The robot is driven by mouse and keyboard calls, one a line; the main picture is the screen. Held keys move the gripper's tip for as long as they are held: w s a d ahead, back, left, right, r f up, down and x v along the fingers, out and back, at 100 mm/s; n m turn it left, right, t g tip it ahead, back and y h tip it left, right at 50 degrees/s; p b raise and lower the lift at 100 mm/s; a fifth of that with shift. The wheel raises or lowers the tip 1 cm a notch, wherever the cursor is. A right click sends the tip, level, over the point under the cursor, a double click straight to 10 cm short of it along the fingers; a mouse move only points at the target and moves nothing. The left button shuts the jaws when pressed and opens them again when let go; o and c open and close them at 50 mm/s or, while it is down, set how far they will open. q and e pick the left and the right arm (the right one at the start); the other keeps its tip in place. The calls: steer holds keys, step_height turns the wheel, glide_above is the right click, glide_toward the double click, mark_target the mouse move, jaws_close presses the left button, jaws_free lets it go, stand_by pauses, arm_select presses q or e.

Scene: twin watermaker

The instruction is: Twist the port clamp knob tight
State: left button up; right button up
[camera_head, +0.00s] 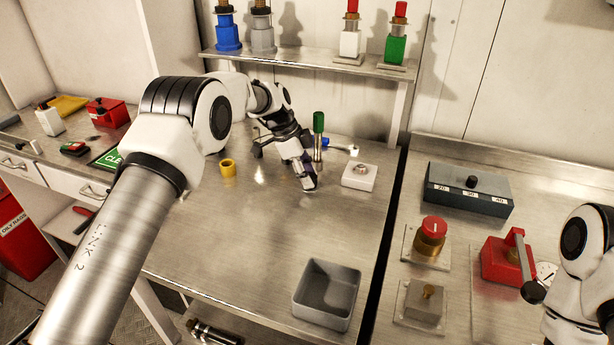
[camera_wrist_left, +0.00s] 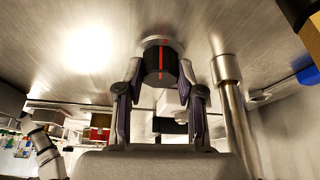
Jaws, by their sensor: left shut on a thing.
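The port clamp knob (camera_wrist_left: 159,63) is black with a red stripe and sits on a round metal base against the steel surface in the left wrist view. My left gripper (camera_wrist_left: 160,78) has a finger on each side of the knob and is shut on it. In the head view my left gripper (camera_head: 308,186) points down at the steel bench, and its fingers hide the knob there. My right arm shows at the right edge of the head view, but its gripper is not visible.
A post with a green top (camera_head: 318,136) stands close by the left gripper; its metal shaft (camera_wrist_left: 229,95) shows in the wrist view. A white block (camera_head: 360,178), a yellow ring (camera_head: 228,168) and a grey bin (camera_head: 327,294) are on the bench. Clear steel lies in front.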

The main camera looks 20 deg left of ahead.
arm_select(q)
steer(key=shift+s+d+f+m+g, duration=0.15)
steer(key=shift+m+g, duration=0.25)
steer(key=shift+m, duration=0.6)
steer(key=shift+f, duration=0.1)
steer(key=o, duration=1.2)
steer(key=shift+c, duration=0.2)
steer(key=shift+w, duration=0.2)
steer(key=v, duration=1.2)
steer(key=shift+d, duration=0.1)
